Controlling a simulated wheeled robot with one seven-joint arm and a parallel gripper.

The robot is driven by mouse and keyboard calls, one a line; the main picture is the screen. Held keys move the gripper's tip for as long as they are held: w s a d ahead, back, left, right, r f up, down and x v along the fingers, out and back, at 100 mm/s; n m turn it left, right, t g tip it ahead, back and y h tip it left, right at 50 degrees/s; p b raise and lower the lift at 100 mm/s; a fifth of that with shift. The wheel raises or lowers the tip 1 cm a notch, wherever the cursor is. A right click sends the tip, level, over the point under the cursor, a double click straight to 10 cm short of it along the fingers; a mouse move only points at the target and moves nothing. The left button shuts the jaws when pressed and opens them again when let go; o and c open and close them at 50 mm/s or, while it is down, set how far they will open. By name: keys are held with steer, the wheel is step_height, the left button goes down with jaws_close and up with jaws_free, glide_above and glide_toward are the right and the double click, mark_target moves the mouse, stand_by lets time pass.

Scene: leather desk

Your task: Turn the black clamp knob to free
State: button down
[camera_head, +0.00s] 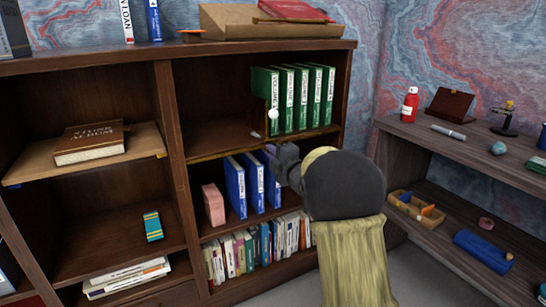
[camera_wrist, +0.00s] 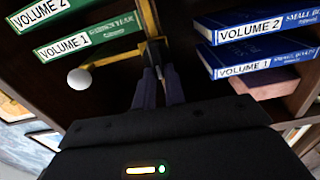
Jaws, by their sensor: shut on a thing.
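In the wrist view my gripper (camera_wrist: 159,70) reaches to the brass fitting (camera_wrist: 152,22), where a brass arm with a white ball (camera_wrist: 79,78) at its end meets an upright brass bar. My two fingers are close together, shut on a small dark piece (camera_wrist: 159,73) at this joint, which I take to be the black clamp knob; it is mostly hidden between them. In the head view my gripper (camera_head: 270,150) is at the shelf edge below the green volumes (camera_head: 292,98). The white ball (camera_head: 273,114) shows in front of them. The knob is hidden there.
Blue volumes (camera_head: 235,187) stand on the shelf just below my gripper, with a pink box (camera_head: 214,205) left of them. Mixed books (camera_head: 240,252) fill the bottom shelf. A side shelf (camera_head: 450,140) with small items stands at right. The shelf left of the green volumes is mostly clear.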

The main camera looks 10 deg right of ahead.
steer(key=shift+f, duration=0.1)
steer(key=c, duration=1.5)
jaws_free()
steer(key=shift+o, duration=0.2)
steer(key=p+v, duration=0.3)
steer(key=v, duration=1.4)
steer(key=shift+s+p, duration=0.2)
steer(key=shift+p, duration=0.2)
steer(key=shift+d, duration=0.1)
